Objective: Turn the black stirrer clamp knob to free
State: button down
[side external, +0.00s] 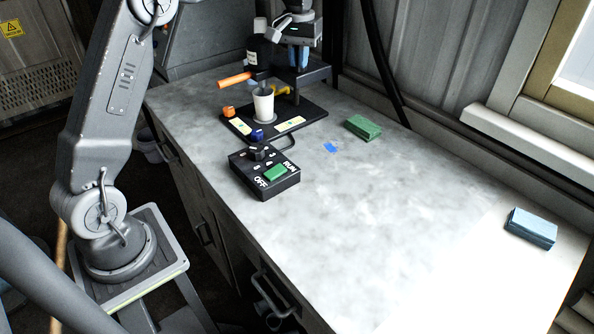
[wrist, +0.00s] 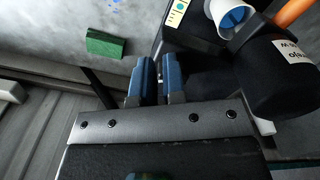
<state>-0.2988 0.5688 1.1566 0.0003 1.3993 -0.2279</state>
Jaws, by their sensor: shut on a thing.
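The black stirrer head (side external: 260,52) stands on its column at the back of the bench, with an orange bar (side external: 235,80) sticking out to the left. The stirrer head also shows at the right of the wrist view (wrist: 282,75). My gripper (side external: 299,57) is at the column, right of the head. In the wrist view its blue fingers (wrist: 157,75) are close together, shut on the black clamp knob. The knob is almost wholly hidden between the fingers, and I cannot read its turn angle.
A white cup (side external: 263,105) stands on the black base plate below the head. A black control box (side external: 284,184) with a green button lies in front. A green block (side external: 363,127) and a blue block (side external: 531,228) lie to the right.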

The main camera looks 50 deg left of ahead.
jog(key=shift+d+f, duration=0.45)
jog(key=shift+f, duration=0.3)
notch_tip(320, 180, up, 6)
jog(key=shift+r, duration=0.25)
jog(key=shift+s, duration=0.15)
dwell(0.3)
